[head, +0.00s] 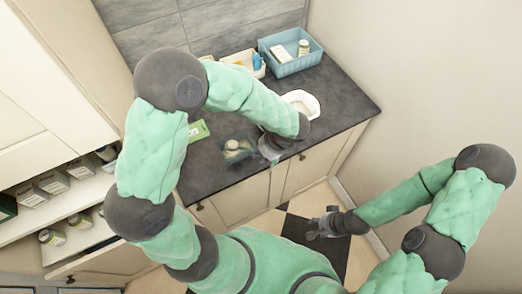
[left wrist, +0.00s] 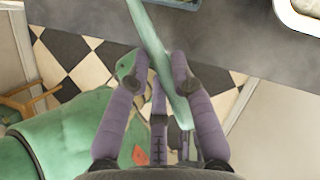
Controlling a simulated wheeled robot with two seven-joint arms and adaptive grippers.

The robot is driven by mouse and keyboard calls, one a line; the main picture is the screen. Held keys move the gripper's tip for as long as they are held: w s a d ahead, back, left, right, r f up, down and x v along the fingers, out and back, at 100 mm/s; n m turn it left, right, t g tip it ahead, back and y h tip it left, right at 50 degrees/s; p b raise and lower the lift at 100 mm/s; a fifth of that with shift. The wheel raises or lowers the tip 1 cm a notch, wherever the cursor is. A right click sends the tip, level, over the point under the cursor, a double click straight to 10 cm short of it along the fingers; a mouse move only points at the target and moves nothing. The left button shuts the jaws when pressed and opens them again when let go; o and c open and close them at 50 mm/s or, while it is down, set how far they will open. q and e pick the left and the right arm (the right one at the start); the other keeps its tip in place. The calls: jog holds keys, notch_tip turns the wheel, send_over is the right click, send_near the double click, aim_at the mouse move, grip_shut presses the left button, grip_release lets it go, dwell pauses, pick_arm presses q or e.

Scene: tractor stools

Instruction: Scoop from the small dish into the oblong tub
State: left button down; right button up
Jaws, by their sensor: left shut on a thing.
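My left gripper (head: 268,152) is over the front edge of the dark counter. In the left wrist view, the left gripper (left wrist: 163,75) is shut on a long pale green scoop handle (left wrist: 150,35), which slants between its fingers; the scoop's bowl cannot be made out. A white oblong tub (head: 302,103) sits on the counter behind my left forearm, partly hidden; its rim also shows at the top right of the left wrist view (left wrist: 285,20). A dark tray (head: 238,157) with a small round pale thing is left of the gripper; I cannot tell the small dish. My right gripper (head: 325,225) hangs over the floor.
A blue bin (head: 290,66) with packages and a jar stands at the back of the counter (head: 345,100). A white box (head: 243,63) is beside it. A green packet (head: 198,131) lies at left. Open shelves with jars (head: 52,237) are at far left.

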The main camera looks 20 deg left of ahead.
pick_arm(q)
jog(key=shift+w+r+g+p, duration=0.2)
jog(key=shift+g+p, duration=0.4)
jog(key=shift+p, duration=0.65)
jog(key=shift+w+r+g+p, duration=0.15)
jog(key=shift+g+p, duration=0.45)
jog(key=shift+p, duration=0.65)
jog(key=shift+f+m, duration=0.25)
jog(key=shift+m, duration=0.05)
jog(key=shift+f, duration=0.1)
jog(key=shift+w+d+g+p, duration=0.1)
jog(key=shift+w+g+p, duration=0.1)
jog(key=shift+g+p, duration=0.7)
jog(key=shift+w+d+f+m+g+y+b, duration=0.15)
jog(key=shift+w+m+g+y+b, duration=0.3)
jog(key=shift+g, duration=1)
jog(key=shift+w+a+f+m+g+y+b, duration=0.1)
jog(key=shift+w+m+g+y+b, duration=0.4)
jog(key=shift+g, duration=0.9)
jog(key=shift+w+d+f+m+g+y+b, duration=0.15)
jog(key=shift+w+m+g, duration=0.4)
jog(key=shift+g, duration=0.9)
